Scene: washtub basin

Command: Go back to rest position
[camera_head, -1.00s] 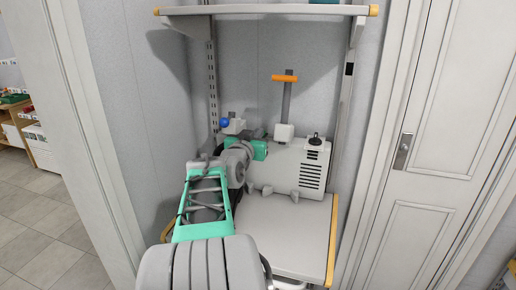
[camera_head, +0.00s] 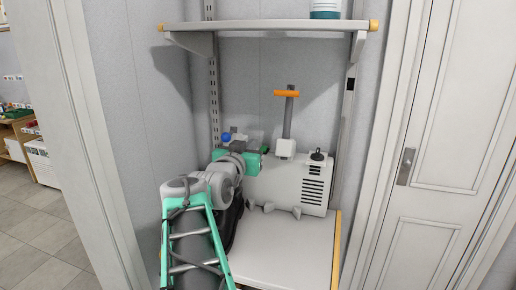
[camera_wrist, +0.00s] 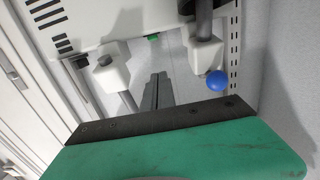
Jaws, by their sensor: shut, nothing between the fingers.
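My gripper (camera_wrist: 158,80) shows in the wrist view as two dark fingers pressed together, with nothing between them. In the head view, my green wrist is at the left end of a white machine (camera_head: 288,184), and my fingers cannot be made out. The machine has vent slots, an orange-topped lever (camera_head: 287,93) and a black knob (camera_head: 318,155). I cannot tell whether my fingers touch anything.
The machine stands on a white lower shelf (camera_head: 290,250), bare in front. An upper shelf (camera_head: 265,25) holds a teal container (camera_head: 325,9). A door (camera_head: 440,140) is on the right. A wall edge (camera_head: 85,130) stands on the left, with open tiled floor (camera_head: 35,225) beyond.

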